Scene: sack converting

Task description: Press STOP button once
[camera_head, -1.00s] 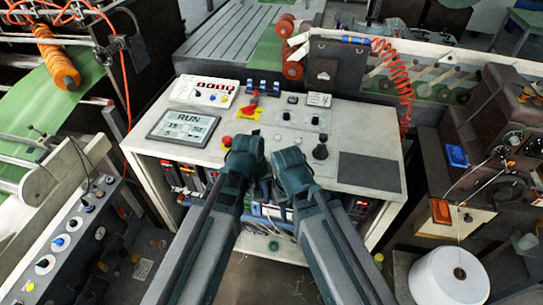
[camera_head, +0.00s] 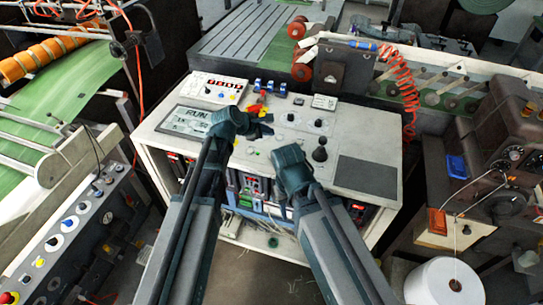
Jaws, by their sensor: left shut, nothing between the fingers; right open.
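The control panel (camera_head: 365,150) is a pale desk top with buttons, levers and a screen (camera_head: 187,121) reading RUN. A red control on a yellow base (camera_head: 255,108) stands near its middle; no STOP lettering is readable. My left gripper (camera_head: 262,127) is shut and empty over the panel, just in front of that red control, and its fingers point right. It covers part of the panel and the screen's right edge. I cannot tell whether it touches anything. My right gripper (camera_head: 287,153) is open and empty over the panel's front edge, lower and to the right.
A button box (camera_head: 218,88) sits at the panel's back left. A coiled red hose (camera_head: 400,80) hangs behind right. A white reel (camera_head: 447,285) stands at lower right.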

